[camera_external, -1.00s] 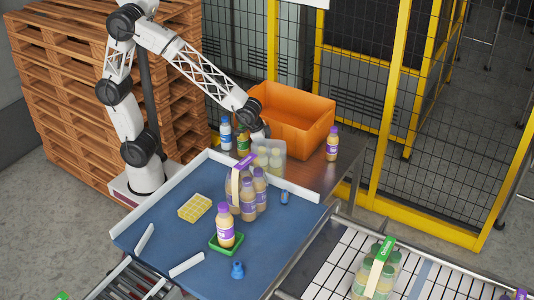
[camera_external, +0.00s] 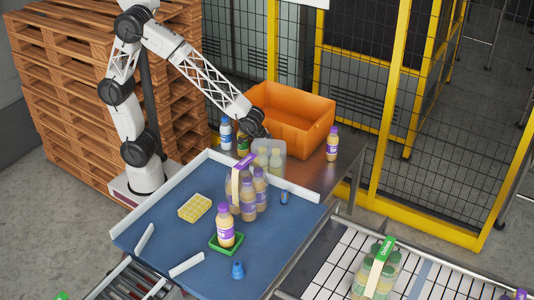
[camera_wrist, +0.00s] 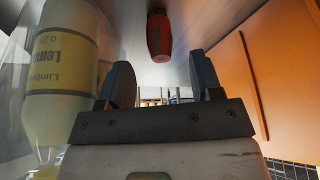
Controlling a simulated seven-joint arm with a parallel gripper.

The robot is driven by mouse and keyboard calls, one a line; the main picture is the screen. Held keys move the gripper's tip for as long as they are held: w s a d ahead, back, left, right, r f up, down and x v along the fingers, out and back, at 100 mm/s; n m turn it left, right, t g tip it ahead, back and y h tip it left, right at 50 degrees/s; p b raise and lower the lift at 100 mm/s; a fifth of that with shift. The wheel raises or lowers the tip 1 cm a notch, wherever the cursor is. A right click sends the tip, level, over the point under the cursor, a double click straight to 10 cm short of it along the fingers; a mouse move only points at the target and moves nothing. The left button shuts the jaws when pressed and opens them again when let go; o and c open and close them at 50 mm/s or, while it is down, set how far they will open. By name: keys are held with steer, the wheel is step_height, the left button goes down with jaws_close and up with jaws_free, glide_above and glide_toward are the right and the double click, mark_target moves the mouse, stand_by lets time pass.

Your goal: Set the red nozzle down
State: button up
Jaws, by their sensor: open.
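The red nozzle (camera_wrist: 159,36), red with a dark grey part, shows in the wrist view on the grey metal table, just beyond my fingertips. My gripper (camera_wrist: 163,80) is open, with one dark finger on each side and nothing between them; a gap shows between fingers and nozzle. In the external view the end of my arm is low between the orange crate and a clear container, and the fingers are mostly hidden. I cannot make out the red nozzle there.
The orange crate (camera_external: 296,124) stands close on the right; its wall (camera_wrist: 232,80) fills the right of the wrist view. The clear container (camera_external: 272,146) holds pale bottles; a lemon-labelled bottle (camera_wrist: 62,65) is close on the left. A purple-capped bottle (camera_external: 332,144) stands right of the crate.

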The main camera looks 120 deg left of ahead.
steer(key=shift+f, duration=0.1)
steer(key=shift+x, duration=2.5)
steer(key=shift+w, duration=0.1)
jaws_close()
steer(key=shift+r, duration=5.1)
